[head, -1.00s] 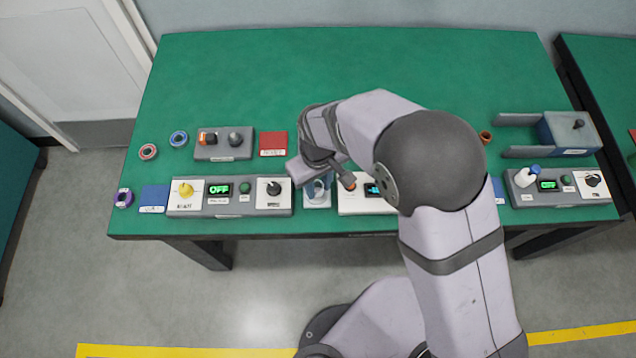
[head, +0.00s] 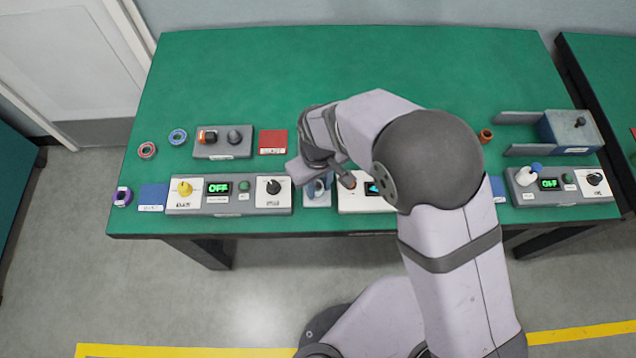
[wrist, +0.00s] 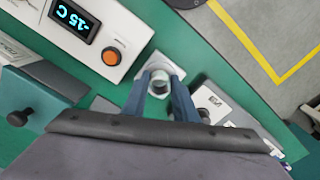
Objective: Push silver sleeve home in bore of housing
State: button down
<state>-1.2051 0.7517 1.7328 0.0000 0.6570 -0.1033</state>
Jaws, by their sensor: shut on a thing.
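The silver sleeve (wrist: 159,75) shows in the wrist view as a pale ring with an open top. My gripper (wrist: 160,82) has its two blue fingers on either side of it and is shut on it. The white housing (wrist: 148,63) lies directly below, its square base showing around the sleeve. The bore is hidden, and I cannot tell how deep the sleeve sits. In the head view the housing (head: 317,201) stands near the table's front edge, with my gripper (head: 318,187) over it. The sleeve is not clear there.
A white unit with an orange knob (wrist: 114,56) and a "-15 C" display stands close on one side of the housing. A grey control box (head: 229,206) reading OFF stands close on the other. The green table (head: 330,75) is clear toward the back.

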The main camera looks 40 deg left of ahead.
jog(key=shift+f, duration=0.15)
jog(key=c, duration=0.6)
grip_release()
jog(key=shift+o, duration=0.2)
jog(key=shift+c, duration=0.3)
jog(key=shift+w, duration=0.1)
jog(key=shift+o, duration=0.3)
jog(key=shift+d+r+p, duration=0.1)
jog(key=shift+r+p, duration=0.35)
jog(key=shift+r, duration=0.25)
jog(key=shift+r+p, duration=0.35)
jog(key=shift+r, duration=0.05)
jog(key=shift+r+p, duration=1.3)
jog(key=shift+r, duration=0.3)
